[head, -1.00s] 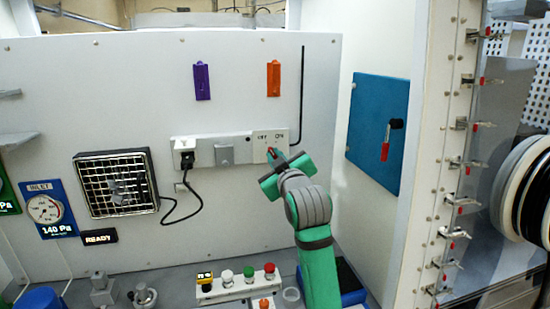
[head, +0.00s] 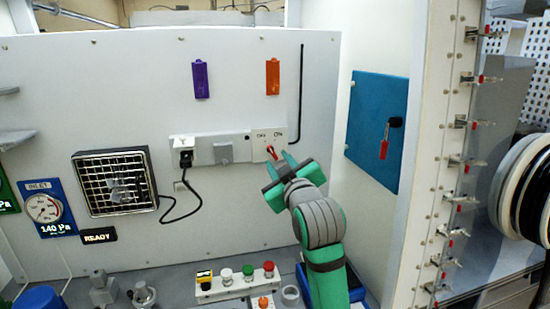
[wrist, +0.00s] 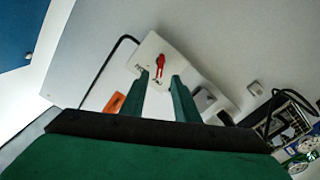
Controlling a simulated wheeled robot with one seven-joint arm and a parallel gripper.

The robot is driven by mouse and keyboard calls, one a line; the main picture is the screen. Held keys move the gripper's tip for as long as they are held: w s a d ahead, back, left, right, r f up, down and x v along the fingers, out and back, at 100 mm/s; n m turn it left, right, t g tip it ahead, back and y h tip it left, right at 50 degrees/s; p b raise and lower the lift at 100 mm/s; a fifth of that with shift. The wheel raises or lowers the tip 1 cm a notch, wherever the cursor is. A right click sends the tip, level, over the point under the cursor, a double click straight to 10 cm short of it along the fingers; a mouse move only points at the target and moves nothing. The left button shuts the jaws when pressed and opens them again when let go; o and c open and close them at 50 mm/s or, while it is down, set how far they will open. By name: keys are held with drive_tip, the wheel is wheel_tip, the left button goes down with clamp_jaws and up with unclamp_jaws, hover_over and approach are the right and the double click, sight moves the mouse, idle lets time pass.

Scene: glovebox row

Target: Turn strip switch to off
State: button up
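The strip switch (head: 270,149) is a small red lever on the white plate at the right end of the power strip, under the printed words OFF on the left and ON on the right. Which word the lever points to is unclear. My gripper (head: 281,166) is just below and to the right of the lever, in front of the plate. In the wrist view the two green fingers (wrist: 163,88) are apart with nothing between them. The red lever (wrist: 160,65) shows just beyond the fingertips, apart from them.
The power strip (head: 205,151) carries a black plug at its left end, with its cord hanging. A fan grille (head: 116,183) is further left. A blue panel (head: 378,130) with a red-handled latch is on the right wall. Several buttons (head: 248,272) stand below.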

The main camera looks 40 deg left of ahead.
drive_tip(key=shift+v, duration=2.7)
